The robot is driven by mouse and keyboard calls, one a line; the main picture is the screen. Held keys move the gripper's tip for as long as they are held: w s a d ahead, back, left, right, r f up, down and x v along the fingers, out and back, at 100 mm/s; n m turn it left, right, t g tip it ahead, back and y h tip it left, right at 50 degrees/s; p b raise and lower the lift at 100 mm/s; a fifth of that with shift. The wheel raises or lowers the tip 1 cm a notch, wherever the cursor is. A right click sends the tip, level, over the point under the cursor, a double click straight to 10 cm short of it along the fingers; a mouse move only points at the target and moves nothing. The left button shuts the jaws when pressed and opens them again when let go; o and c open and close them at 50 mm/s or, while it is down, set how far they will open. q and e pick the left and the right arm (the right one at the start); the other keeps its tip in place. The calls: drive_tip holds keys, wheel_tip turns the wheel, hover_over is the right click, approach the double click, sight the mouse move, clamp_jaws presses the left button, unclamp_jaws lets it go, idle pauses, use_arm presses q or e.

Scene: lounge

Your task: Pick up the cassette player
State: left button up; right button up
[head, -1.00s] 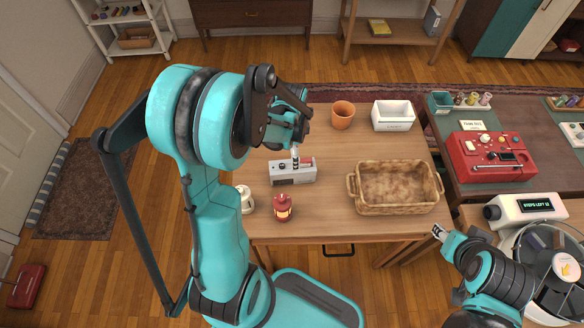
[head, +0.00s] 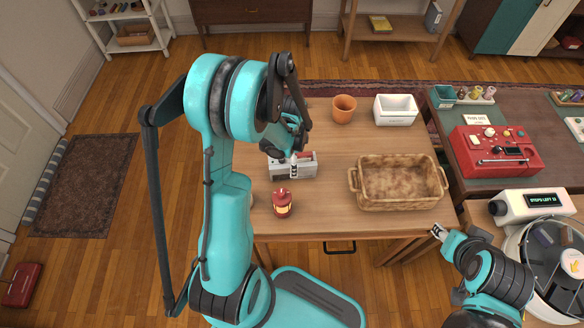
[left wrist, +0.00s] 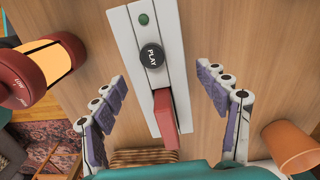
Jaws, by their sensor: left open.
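The cassette player (head: 306,170) is a small grey-white box with a red part on top, lying on the wooden table. In the left wrist view the player (left wrist: 130,40) shows as a pale bar with a round dark PLAY button, a green dot and a red tab. My left gripper (head: 293,158) is above it, partly covering it in the head view. In the wrist view my left gripper's (left wrist: 162,80) fingers are spread apart, one on each side of the player, with nothing held. My right gripper (head: 438,231) is off the table's front right corner; its jaws are too small to judge.
A red lantern (head: 282,204) stands close in front of the player. A terracotta cup (head: 343,109), a white box (head: 395,110) and a wicker basket (head: 398,199) are on the same table. A red machine (head: 494,151) sits on the right table. The tabletop between player and basket is clear.

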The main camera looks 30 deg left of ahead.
use_arm(q)
clamp_jaws()
drive_tip(key=shift+r, duration=0.1)
